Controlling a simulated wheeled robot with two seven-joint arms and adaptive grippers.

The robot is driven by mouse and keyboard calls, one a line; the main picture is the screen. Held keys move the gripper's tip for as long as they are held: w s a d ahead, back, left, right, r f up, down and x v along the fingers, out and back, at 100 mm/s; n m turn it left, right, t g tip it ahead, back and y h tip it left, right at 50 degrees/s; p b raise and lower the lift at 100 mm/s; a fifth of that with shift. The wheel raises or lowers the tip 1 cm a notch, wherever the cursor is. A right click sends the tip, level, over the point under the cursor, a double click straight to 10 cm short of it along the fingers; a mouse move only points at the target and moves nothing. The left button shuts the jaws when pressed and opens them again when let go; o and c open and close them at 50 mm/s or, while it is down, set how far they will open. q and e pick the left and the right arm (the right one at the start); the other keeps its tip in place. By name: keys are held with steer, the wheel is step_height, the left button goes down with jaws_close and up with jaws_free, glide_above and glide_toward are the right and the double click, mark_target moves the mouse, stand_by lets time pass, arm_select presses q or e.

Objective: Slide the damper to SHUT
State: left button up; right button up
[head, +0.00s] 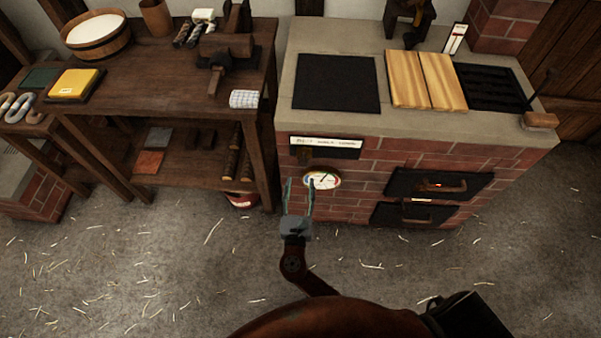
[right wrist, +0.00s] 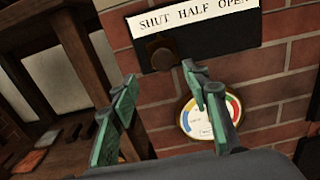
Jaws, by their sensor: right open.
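The damper is a dark slide plate (head: 340,153) on the brick front of the stove, with a white strip lettered SHUT, HALF, OPEN along its top. Its brown knob (head: 304,154) sits at the left end. In the right wrist view the knob (right wrist: 162,52) is below the word SHUT on the label (right wrist: 195,15). My right gripper (head: 299,185) is open and empty, just below and in front of the knob. In the right wrist view its fingers (right wrist: 160,80) stand apart, with the knob beyond the gap between them. My left gripper is not in view.
A round coloured gauge (head: 322,181) is on the bricks below the damper, close to the right finger. Two dark oven doors (head: 420,184) are further right. A wooden workbench (head: 150,60) stands to the left. The straw-strewn floor in front is open.

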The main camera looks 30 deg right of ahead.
steer(key=v, duration=0.3)
steer(key=shift+s+a, duration=0.2)
steer(key=shift+s, duration=0.1)
stand_by(0.3)
